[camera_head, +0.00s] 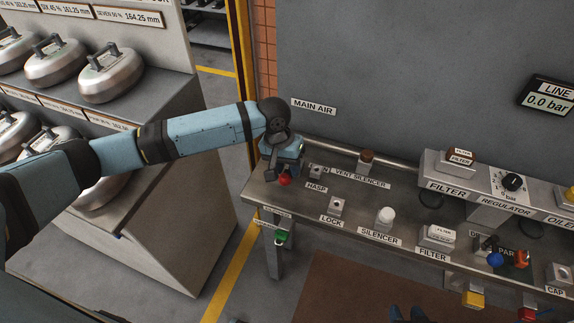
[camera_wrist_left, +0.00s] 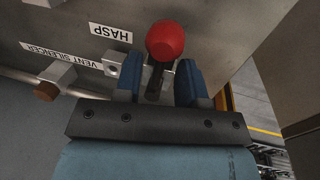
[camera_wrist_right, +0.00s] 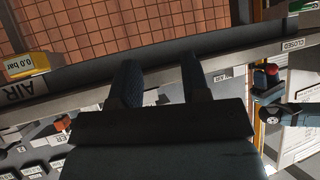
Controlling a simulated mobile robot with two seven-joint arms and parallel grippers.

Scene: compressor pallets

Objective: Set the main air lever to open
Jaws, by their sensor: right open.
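The main air lever has a red ball knob (camera_head: 285,180) and stands at the left end of the metal bench, below the MAIN AIR sign (camera_head: 313,107). My left gripper (camera_head: 283,170) is right at it, with its arm reaching in from the left. In the left wrist view the red knob (camera_wrist_left: 165,40) and its dark stem show between the two blue fingers (camera_wrist_left: 160,80), which stand apart with visible gaps beside the stem. My right gripper (camera_wrist_right: 160,82) is open and empty in the right wrist view. The lever's base is partly hidden by my left gripper.
The metal bench (camera_head: 305,215) carries a hasp (camera_head: 317,172), lock (camera_head: 336,206), vent silencer (camera_head: 367,160), silencer (camera_head: 385,218) and filter parts. A green part (camera_head: 281,238) hangs at its front left edge. A shelf with several grey stone-like objects stands left. The line display (camera_head: 551,97) reads 0.0 bar.

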